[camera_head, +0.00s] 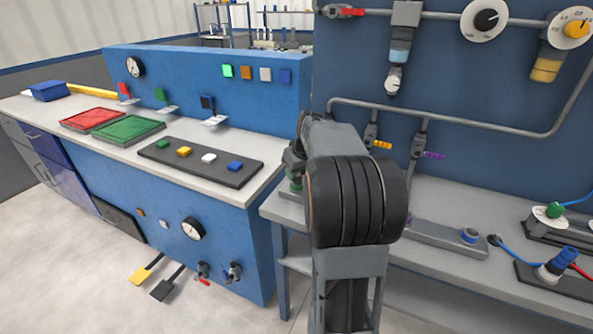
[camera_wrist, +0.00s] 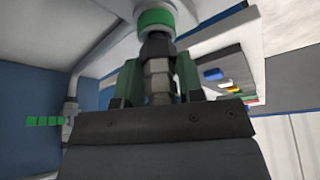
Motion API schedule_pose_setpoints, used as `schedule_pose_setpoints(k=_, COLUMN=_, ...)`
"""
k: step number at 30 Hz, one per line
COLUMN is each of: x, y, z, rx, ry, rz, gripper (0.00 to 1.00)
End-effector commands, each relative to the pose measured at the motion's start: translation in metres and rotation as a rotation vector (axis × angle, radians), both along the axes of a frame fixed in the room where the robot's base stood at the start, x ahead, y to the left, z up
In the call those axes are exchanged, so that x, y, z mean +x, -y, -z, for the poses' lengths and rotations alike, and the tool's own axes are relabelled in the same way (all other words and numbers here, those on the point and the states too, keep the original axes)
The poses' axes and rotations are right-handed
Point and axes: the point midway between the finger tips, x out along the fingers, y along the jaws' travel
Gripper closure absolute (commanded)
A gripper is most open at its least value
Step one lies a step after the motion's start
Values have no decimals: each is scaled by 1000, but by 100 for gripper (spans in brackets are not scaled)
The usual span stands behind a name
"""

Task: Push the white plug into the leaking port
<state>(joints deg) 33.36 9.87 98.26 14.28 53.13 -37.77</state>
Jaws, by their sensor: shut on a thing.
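In the wrist view my gripper (camera_wrist: 159,70) is shut on a grey stepped piece (camera_wrist: 158,84) with a hexagonal body and a darker upper section. I cannot tell whether this is the white plug. Its far end meets or sits just under a pale round fitting with a green band (camera_wrist: 156,18). I cannot tell whether it is inside or only touching. In the head view my gripper is mostly hidden behind my arm, and a bit of green (camera_head: 295,187) shows beside it on the bench. No leak is visible.
A blue wall panel (camera_head: 450,90) with grey pipes stands behind my arm. The right bench (camera_head: 440,275) carries a grey block with a blue-ringed port (camera_head: 469,236) and plugs with cables (camera_head: 560,262). A black strip with coloured buttons (camera_head: 200,160) lies on the left counter.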

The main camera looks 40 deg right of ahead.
Motion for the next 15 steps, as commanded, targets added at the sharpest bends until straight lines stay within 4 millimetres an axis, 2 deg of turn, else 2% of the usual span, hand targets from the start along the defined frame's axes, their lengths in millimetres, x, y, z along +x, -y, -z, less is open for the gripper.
schedule_pose_setpoints(k=8, x=0, y=0, z=9, rx=1, ry=-2, rz=0, gripper=100)
schedule_pose_setpoints(k=14, x=0, y=0, z=8, rx=1, ry=-1, rz=0, gripper=100)
schedule_pose_setpoints(k=15, x=0, y=0, z=7, rx=1, ry=-1, rz=0, gripper=62)
